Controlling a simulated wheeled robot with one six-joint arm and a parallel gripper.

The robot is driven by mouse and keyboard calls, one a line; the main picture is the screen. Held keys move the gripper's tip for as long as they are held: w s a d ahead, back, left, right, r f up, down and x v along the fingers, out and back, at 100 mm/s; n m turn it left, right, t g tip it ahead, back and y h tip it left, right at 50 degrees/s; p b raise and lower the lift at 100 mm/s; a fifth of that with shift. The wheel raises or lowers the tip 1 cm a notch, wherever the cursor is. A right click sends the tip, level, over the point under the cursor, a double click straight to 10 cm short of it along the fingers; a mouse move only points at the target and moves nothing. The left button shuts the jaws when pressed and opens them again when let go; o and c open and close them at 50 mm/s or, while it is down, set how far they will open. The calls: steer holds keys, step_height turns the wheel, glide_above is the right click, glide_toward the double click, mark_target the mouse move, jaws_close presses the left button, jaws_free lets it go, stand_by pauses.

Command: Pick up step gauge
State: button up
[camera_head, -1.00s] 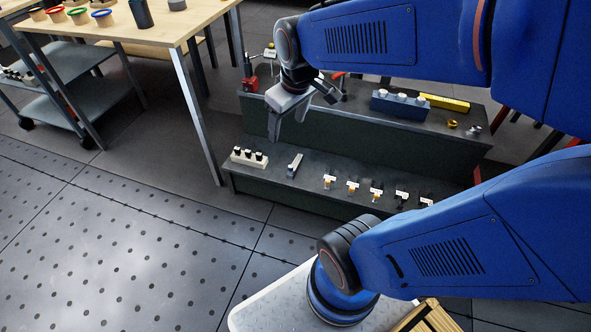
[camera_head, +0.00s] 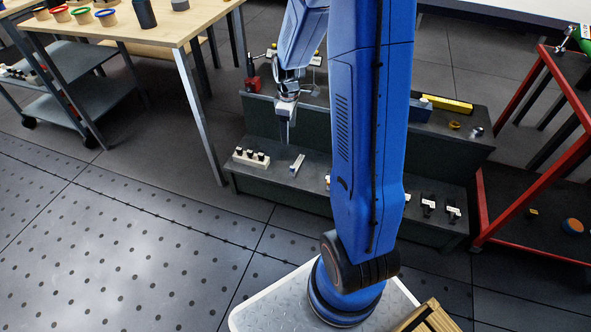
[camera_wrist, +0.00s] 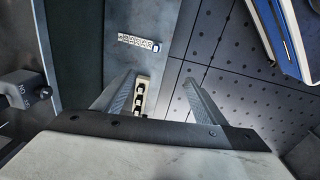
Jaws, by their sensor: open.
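A short pale bar with a blue end (camera_head: 297,164), which looks like the step gauge, lies on the lower shelf of the dark stand. In the wrist view the bar (camera_wrist: 137,41) shows dark notched marks and lies above the fingertips in the picture, clear of them. My gripper (camera_head: 286,138) hangs above the lower shelf, just behind the bar in the head view. In the wrist view its fingers (camera_wrist: 160,77) are spread apart with nothing held between them.
A cream block with black knobs (camera_head: 251,158) sits left of the bar; it also shows beside the left finger (camera_wrist: 140,95). Small clips (camera_head: 428,205) stand farther right on the lower shelf. The upper shelf holds a yellow bar (camera_head: 447,104). A wooden table (camera_head: 150,30) stands left.

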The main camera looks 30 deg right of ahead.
steer(key=n, duration=0.1)
glide_above(293, 167)
step_height(293, 167, down, 8)
steer(key=shift+g, duration=0.3)
steer(key=f, duration=1.7)
steer(key=shift+w+d+f, duration=0.15)
steer(key=shift+w, duration=0.15)
steer(key=shift+c, duration=0.6)
jaws_close()
